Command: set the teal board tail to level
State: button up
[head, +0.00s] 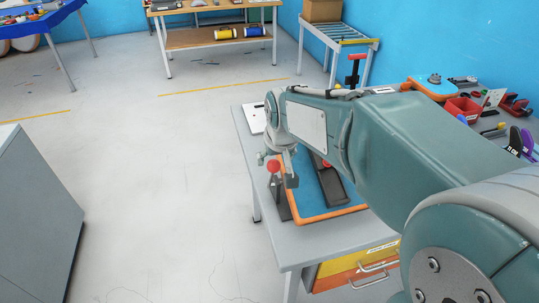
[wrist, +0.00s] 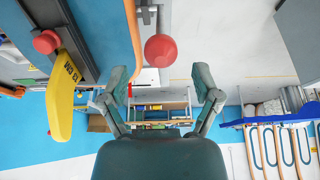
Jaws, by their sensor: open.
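The board (head: 311,197) lies on a grey bench under my arm, blue on top with an orange edge. A dark bar (head: 332,187) rests over it; part of the board is hidden by my arm. A red ball knob (head: 273,166) on a dark upright stands at the board's near left edge. My gripper (head: 288,171) hangs close beside this knob. In the wrist view my gripper (wrist: 160,86) is open and empty, with the red ball (wrist: 160,51) beyond and between the fingertips, apart from both. A second red knob (wrist: 47,42) sits by a yellow tag (wrist: 63,95) reading 13 CM.
The bench (head: 335,241) has yellow and orange drawers (head: 350,268) in front. Its right part holds a red bin (head: 463,109) and loose tools. A grey cabinet (head: 35,225) stands at the left. The pale floor (head: 165,170) between them is clear.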

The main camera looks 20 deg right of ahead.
aim_at(270, 163)
jog(key=shift+w+a+f, duration=0.25)
jog(key=shift+f, duration=0.35)
jog(key=shift+w+a+f, duration=0.25)
jog(key=shift+f, duration=0.35)
jog(key=shift+w+f, duration=0.1)
jog(key=shift+f, duration=0.15)
jog(key=shift+d+f, duration=0.1)
jog(key=shift+d, duration=0.6)
jog(key=c, duration=0.7)
jog(key=shift+a, duration=0.2)
grip_shut()
jog(key=shift+a, duration=0.15)
